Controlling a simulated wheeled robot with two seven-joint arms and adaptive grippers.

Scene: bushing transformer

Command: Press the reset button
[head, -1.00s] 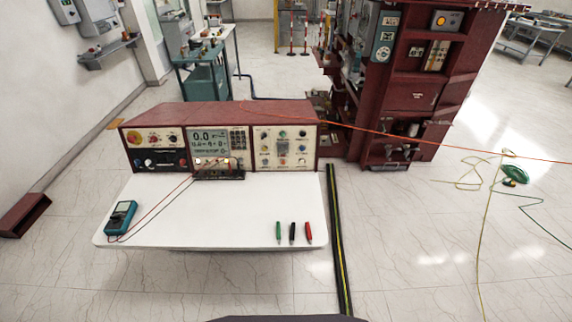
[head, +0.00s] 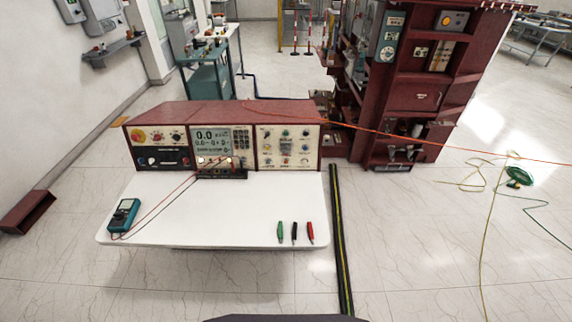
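A dark red control console (head: 221,113) stands at the back of a white table. Its front has a left panel (head: 160,137) with a yellow-and-red round button (head: 138,135) and several knobs, a middle panel with a lit display (head: 211,140) reading 0.0, and a right panel (head: 287,146) with several small coloured buttons or knobs. The labels are too small to read, so I cannot tell which control is the reset button. Neither of my grippers is in view.
The white tabletop (head: 215,212) holds a teal multimeter (head: 124,215) with leads and three probes (head: 295,232). A red cabinet (head: 410,90) stands behind on the right. A black-and-yellow cable strip (head: 341,240) crosses the floor. Loose wires lie at right; the front floor is clear.

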